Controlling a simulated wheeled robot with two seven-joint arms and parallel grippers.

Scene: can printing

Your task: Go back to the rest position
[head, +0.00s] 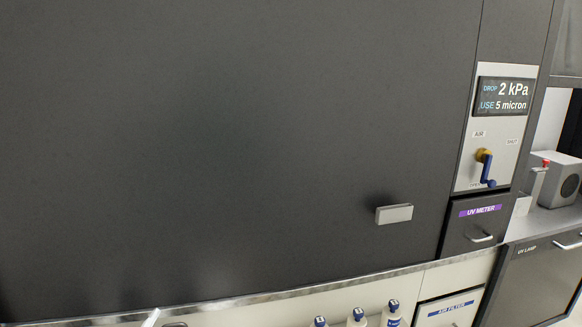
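Neither of my grippers can be made out in the head view. A small white sliver (151,318) shows at the bottom edge, left of centre, and I cannot tell what it is. A large dark grey panel (230,150) fills most of the view, with a light handle (394,214) near its lower right. The panel looks shut.
Right of the panel, a control plate has a display (503,97) reading 2 kPa and 5 micron, above a blue-handled valve (487,168). Below are a UV METER drawer (462,230) and several white bottles (394,315). A grey box (558,180) stands on the right counter.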

